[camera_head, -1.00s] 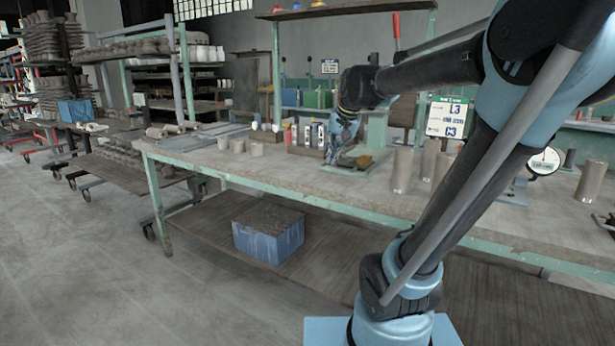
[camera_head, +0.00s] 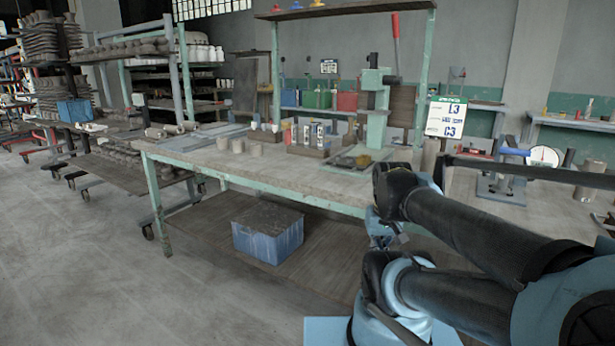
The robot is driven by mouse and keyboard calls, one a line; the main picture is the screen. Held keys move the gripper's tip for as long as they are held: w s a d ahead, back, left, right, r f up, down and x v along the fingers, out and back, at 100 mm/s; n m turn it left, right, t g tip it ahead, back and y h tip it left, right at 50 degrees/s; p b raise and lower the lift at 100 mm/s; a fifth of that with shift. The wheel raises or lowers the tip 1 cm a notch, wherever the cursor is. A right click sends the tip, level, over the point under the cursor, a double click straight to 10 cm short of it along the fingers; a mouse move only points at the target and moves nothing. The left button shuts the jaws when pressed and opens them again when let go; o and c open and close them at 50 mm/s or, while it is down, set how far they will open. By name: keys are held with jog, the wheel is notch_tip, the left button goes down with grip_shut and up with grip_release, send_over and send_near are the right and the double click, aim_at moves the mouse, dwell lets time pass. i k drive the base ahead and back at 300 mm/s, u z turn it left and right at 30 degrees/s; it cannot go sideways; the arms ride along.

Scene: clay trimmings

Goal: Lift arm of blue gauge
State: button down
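The blue gauge (camera_head: 501,187) stands on the right part of the workbench, with a round white dial (camera_head: 543,157) facing me. A short blue piece (camera_head: 514,152) sticks out to the left of the dial; I cannot tell if it is the gauge's arm. My arm's dark link crosses in front of part of the gauge. My gripper (camera_head: 381,236) hangs low at the bench's front edge, left of the gauge and well apart from it. Its fingers are small and partly hidden by my arm, so their opening does not show.
The workbench (camera_head: 280,178) holds a green press (camera_head: 373,108) with a red lever, a sign (camera_head: 446,118) and several clay cylinders (camera_head: 238,146). A blue crate (camera_head: 268,233) sits on the lower shelf. Open floor lies at the left.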

aim_at(512, 149)
jog(key=z, duration=1.45)
